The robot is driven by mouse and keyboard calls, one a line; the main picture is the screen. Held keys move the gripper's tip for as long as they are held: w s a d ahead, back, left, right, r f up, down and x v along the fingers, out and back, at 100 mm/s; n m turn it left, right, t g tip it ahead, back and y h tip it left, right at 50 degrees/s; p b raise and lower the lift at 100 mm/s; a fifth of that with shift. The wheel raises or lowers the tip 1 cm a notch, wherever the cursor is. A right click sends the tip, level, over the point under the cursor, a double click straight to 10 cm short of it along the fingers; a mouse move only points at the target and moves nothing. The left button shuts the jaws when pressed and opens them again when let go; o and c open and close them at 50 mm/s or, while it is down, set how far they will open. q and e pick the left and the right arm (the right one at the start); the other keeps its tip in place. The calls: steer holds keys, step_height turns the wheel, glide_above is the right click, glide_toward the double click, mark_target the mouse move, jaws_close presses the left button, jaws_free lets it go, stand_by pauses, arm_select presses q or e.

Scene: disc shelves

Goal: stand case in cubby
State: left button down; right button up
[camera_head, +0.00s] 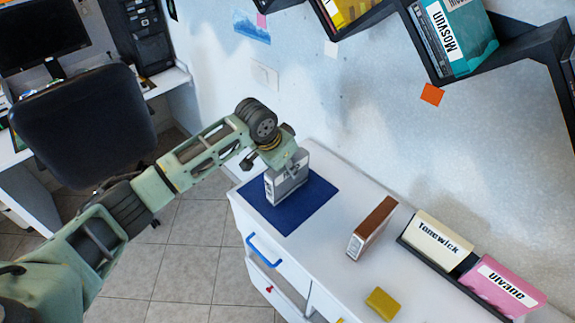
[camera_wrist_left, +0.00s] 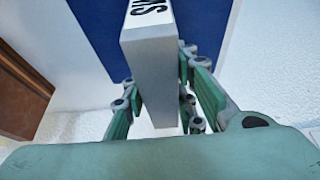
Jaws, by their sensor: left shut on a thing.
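A grey-white case (camera_head: 287,180) stands upright on the blue mat (camera_head: 313,204) on top of the white cabinet. My left gripper (camera_head: 283,160) is shut on its upper part from above. In the left wrist view the case (camera_wrist_left: 152,75) shows between the green fingers (camera_wrist_left: 163,103), with dark lettering at its far end. The dark wall shelf (camera_head: 535,47) has angled cubbies at the top right. One cubby holds a teal case (camera_head: 462,35) and others beside it; another holds a yellow case (camera_head: 345,10). My right gripper is not in view.
On the cabinet (camera_head: 345,185), a brown case (camera_head: 372,228) stands right of the mat. A dark rack (camera_head: 455,278) holds a cream case (camera_head: 436,240) and a pink case (camera_head: 503,290). A yellow block (camera_head: 382,304) lies near the front edge. An office chair (camera_head: 85,125) stands left.

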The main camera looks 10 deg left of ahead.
arm_select(q)
steer(key=c, duration=1.4)
jaws_free()
steer(key=shift+f, duration=0.1)
steer(key=b+v, duration=0.1)
steer(key=v, duration=1.1)
steer(key=shift+b, duration=0.35)
steer(key=shift+s, duration=0.1)
